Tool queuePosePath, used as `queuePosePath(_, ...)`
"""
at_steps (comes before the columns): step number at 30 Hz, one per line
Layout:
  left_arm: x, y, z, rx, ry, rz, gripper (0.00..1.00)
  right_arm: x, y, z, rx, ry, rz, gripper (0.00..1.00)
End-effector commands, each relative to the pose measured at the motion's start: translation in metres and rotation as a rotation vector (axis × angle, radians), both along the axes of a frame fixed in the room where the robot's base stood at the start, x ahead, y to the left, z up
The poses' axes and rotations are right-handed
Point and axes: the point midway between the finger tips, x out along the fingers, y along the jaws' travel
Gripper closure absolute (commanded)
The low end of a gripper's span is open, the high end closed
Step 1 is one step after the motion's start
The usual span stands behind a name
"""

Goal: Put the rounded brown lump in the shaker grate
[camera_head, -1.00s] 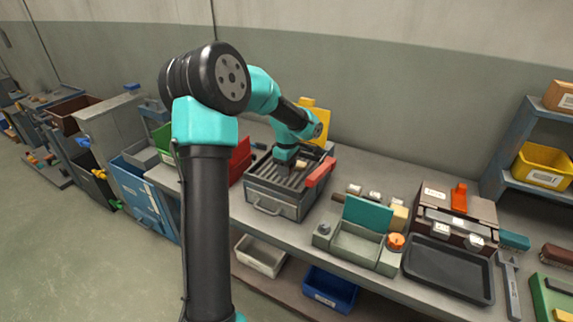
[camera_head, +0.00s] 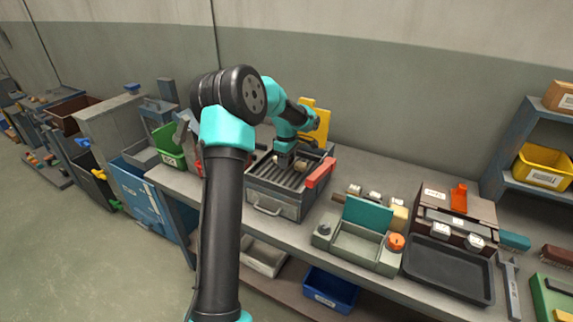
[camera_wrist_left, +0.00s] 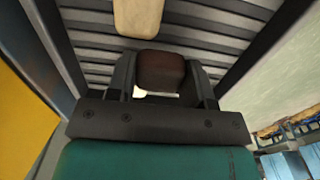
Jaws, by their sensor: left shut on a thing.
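The shaker grate (camera_head: 262,178) is a grey ribbed metal box with a front handle and a red bar on its right rim. My left gripper (camera_head: 284,163) is over the grate's slats. In the left wrist view, my left gripper (camera_wrist_left: 162,88) is shut on the rounded brown lump (camera_wrist_left: 160,68), dark reddish brown, with the slats behind it. I cannot tell whether the lump touches the slats. A tan block (camera_wrist_left: 138,16) lies on the slats close by. In the head view the lump is not clearly visible at the gripper. My right gripper is not in view.
A yellow panel (camera_head: 317,115) stands behind the grate, and a green bin (camera_head: 170,150) is to its left. A grey-green box with a teal lid (camera_head: 368,214) stands to the right. Further right are a brown toolbox (camera_head: 455,215) and a black tray (camera_head: 447,268).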

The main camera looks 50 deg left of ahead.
Motion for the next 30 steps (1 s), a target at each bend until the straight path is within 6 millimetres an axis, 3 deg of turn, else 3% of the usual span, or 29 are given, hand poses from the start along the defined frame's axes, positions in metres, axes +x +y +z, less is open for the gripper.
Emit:
queuePosePath(5, 0.0, 0.0, -0.019, 0.0, 0.001, -0.001, 0.76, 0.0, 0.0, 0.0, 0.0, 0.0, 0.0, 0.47)
queuePosePath(17, 0.0, 0.0, -0.023, 0.0, 0.0, -0.001, 0.76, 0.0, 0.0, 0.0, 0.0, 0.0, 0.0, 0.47)
queuePosePath(18, 0.0, 0.0, -0.023, 0.0, 0.0, -0.001, 0.51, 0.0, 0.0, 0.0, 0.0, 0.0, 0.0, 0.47)
queuePosePath(25, 0.0, 0.0, -0.023, 0.0, 0.0, 0.0, 0.29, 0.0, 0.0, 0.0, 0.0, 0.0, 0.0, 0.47)
queuePosePath(30, 0.0, 0.0, -0.023, 0.0, 0.0, 0.0, 0.27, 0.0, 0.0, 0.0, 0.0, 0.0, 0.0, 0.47)
